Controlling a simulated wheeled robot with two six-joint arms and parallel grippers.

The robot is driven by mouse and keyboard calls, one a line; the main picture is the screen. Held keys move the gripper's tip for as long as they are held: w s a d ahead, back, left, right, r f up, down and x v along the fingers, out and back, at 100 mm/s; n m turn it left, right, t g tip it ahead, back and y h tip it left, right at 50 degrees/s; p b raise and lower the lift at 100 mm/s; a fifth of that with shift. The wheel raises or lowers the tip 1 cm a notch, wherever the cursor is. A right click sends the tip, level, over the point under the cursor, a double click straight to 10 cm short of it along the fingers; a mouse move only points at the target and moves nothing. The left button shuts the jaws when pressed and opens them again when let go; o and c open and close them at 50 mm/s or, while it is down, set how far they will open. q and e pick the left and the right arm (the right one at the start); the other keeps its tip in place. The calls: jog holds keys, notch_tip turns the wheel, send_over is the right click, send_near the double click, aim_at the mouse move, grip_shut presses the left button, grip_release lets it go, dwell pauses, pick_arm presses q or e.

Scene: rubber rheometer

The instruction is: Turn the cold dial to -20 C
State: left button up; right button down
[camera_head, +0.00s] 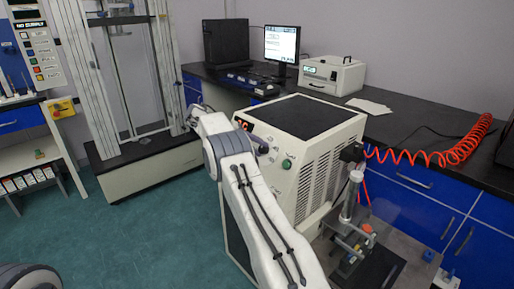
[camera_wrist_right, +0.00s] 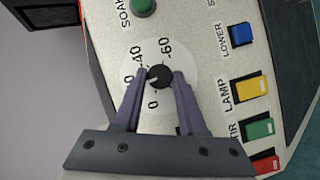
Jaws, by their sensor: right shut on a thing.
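The cold dial is a round black knob (camera_wrist_right: 159,77) on a pale disc (camera_wrist_right: 183,98) in the right wrist view. Labels 0, -40 and -60 show around it; the stretch between 0 and -40 is covered by the left-hand finger. A small white mark on the knob seems to point left, towards that covered stretch. My right gripper (camera_wrist_right: 160,79) is shut on the knob, one purple finger on each side. In the head view my right gripper (camera_head: 259,142) is at the front of the beige cabinet (camera_head: 313,153), partly hidden by my arm. My left gripper is out of view.
A green SOAK button (camera_wrist_right: 143,7) lies close above the dial. Blue LOWER (camera_wrist_right: 241,34), yellow LAMP (camera_wrist_right: 251,88) and green (camera_wrist_right: 259,129) buttons line the right. A tall metal frame (camera_head: 110,80) stands left of the cabinet; a black bench (camera_head: 420,128) runs behind.

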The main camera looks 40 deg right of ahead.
jog(key=shift+m, duration=0.5)
jog(key=shift+t+y, duration=0.3)
jog(key=shift+c, duration=2.3)
grip_release()
jog(key=p+v, duration=1)
jog(key=shift+p, duration=0.3)
